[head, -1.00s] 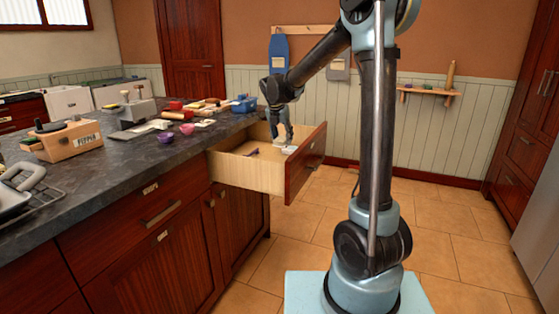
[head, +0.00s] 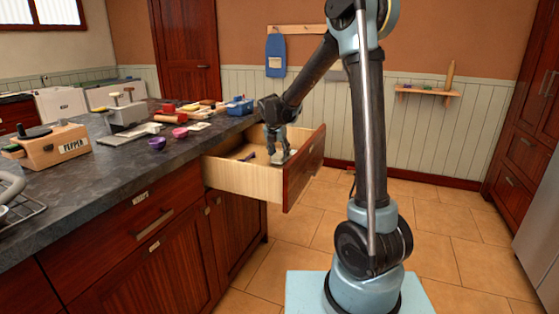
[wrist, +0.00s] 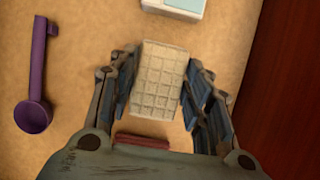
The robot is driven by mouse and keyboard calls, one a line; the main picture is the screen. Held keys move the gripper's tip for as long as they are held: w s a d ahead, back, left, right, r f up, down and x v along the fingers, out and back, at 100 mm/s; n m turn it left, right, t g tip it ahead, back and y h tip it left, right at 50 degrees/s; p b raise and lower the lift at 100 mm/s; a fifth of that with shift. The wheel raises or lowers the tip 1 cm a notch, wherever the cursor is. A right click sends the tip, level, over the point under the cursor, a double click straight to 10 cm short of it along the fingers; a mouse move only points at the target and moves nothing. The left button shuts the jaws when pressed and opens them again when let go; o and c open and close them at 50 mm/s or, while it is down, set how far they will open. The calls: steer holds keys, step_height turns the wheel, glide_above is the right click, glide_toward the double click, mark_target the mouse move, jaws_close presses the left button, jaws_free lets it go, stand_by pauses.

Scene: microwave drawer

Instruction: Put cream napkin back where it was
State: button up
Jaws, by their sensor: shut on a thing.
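The cream napkin (wrist: 158,82), a small pale block with a grid pattern, shows in the wrist view between the fingers of my gripper (wrist: 160,95). My gripper is shut on it. In the head view my gripper (head: 277,152) points down inside the open wooden drawer (head: 240,181), toward its front panel. The drawer floor shows beneath the napkin in the wrist view. I cannot tell whether the napkin touches the floor.
A purple spoon (wrist: 34,112) lies in the drawer left of my gripper. A white and pale blue item (wrist: 175,8) lies just beyond the napkin. The drawer's red-brown front (head: 304,168) is close by. The dark counter (head: 110,185) holds several objects.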

steer(key=shift+f, duration=1.25)
steer(key=o, duration=1.1)
steer(key=v, duration=1.2)
steer(key=shift+w+d, duration=0.1)
steer(key=shift+w, duration=0.05)
